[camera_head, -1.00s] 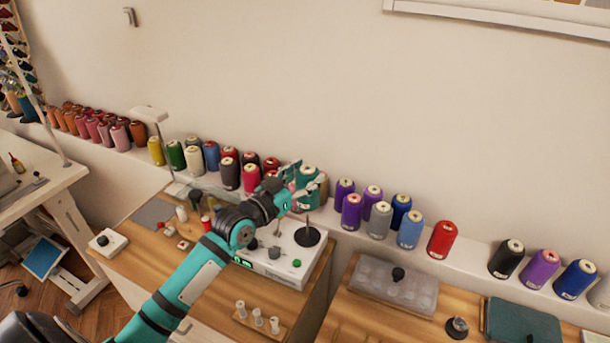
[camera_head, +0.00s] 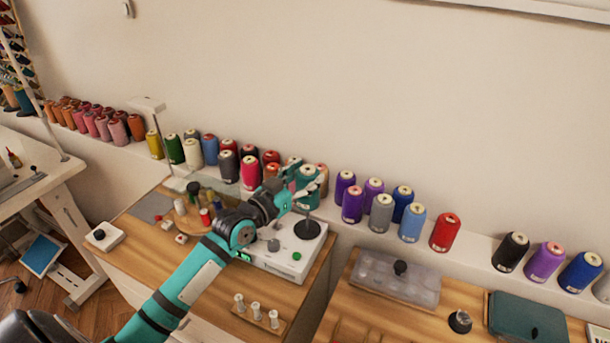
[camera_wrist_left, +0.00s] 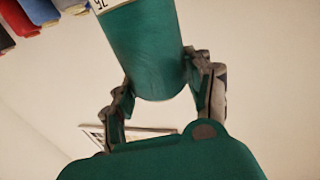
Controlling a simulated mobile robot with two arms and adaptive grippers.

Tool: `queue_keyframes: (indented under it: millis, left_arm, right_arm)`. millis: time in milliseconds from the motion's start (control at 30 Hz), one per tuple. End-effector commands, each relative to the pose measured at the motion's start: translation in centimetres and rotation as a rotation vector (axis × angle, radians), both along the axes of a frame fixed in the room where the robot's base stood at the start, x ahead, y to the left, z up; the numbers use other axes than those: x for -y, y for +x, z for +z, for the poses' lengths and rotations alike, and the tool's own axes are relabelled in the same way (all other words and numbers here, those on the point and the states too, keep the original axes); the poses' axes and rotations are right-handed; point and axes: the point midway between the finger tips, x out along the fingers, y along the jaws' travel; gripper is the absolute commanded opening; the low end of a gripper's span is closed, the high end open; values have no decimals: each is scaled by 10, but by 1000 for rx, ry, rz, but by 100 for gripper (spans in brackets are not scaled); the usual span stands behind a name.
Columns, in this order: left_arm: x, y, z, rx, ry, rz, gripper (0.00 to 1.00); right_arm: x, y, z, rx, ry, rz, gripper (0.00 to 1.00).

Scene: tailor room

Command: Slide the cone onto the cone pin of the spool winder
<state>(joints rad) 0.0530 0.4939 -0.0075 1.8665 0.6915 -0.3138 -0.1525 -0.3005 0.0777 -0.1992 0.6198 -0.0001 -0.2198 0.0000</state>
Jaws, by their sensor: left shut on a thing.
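The teal cone (camera_head: 309,178) is held by my left gripper (camera_head: 306,196) above the spool winder (camera_head: 287,260), a white box on the wooden table. In the left wrist view the cone (camera_wrist_left: 152,50) sits between the two fingers of the left gripper (camera_wrist_left: 160,90), which are shut on its sides. In the head view the cone is over the winder's black disc (camera_head: 307,229). A thin part of the cone pin (camera_head: 308,213) shows between cone and disc; I cannot tell whether its tip is inside the cone. My right gripper is not in view.
Rows of coloured thread cones, including a red one (camera_head: 445,232), stand on the ledge behind. A small rack of white spools (camera_head: 257,312) lies in front of the winder. A clear-lidded box (camera_head: 395,283) is on the right table. A gap separates the two tables.

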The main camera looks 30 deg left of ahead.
Motion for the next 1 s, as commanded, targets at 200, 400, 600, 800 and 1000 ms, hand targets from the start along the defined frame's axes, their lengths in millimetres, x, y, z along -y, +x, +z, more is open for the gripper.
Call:
queue_keyframes:
  millis: [200,400,600,800,1000]
  left_arm:
    - [0,0,-6,2,1,0,14]
    - [0,0,-11,2,1,0,14]
    - [0,0,-16,2,1,0,14]
    - [0,0,-20,2,1,0,14]
    - [0,0,-20,2,1,0,14]
  right_arm:
    - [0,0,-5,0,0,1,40]
    - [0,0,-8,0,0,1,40]
    - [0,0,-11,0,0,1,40]
    - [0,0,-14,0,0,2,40]
    - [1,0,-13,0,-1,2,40]
